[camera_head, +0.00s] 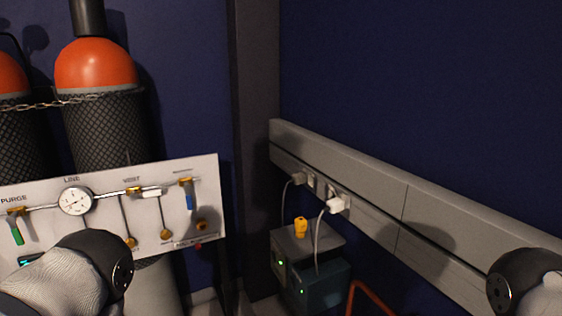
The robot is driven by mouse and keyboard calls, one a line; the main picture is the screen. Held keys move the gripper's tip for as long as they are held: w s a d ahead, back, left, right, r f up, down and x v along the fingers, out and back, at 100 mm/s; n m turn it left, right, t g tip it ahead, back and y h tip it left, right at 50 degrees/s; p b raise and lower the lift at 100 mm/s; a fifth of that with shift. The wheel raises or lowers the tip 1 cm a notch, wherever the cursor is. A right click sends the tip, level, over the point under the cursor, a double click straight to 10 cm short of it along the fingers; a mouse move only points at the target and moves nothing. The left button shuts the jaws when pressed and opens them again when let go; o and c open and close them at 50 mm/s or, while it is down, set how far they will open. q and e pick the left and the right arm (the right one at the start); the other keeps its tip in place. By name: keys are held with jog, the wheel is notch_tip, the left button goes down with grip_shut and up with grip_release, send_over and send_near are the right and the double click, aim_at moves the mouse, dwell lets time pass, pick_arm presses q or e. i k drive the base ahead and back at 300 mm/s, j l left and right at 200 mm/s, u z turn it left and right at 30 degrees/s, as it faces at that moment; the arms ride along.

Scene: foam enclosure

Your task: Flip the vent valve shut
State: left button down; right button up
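A white valve panel (210,215) stands at the left, in front of gas cylinders. Under its VENT label, the vent valve (147,192) has a white handle lying roughly level, in line with the pipe. To its left are a round gauge (75,201) under the LINE label and a purge valve with a green handle (17,232) hanging down. To its right a valve with a blue handle (188,200) hangs down. Parts of my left arm cover the panel's lower left, and part of my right arm shows at the lower right. Neither gripper's fingers show.
Two orange-topped cylinders (95,63) are held by a chain (60,104). A grey wall duct (385,205) with plugged-in cords runs along the right. Below it sit dark boxes (315,280) with green lights, a yellow object (301,227) and an orange tube (368,295).

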aim_at(133, 197)
jog(key=u, duration=1.45)
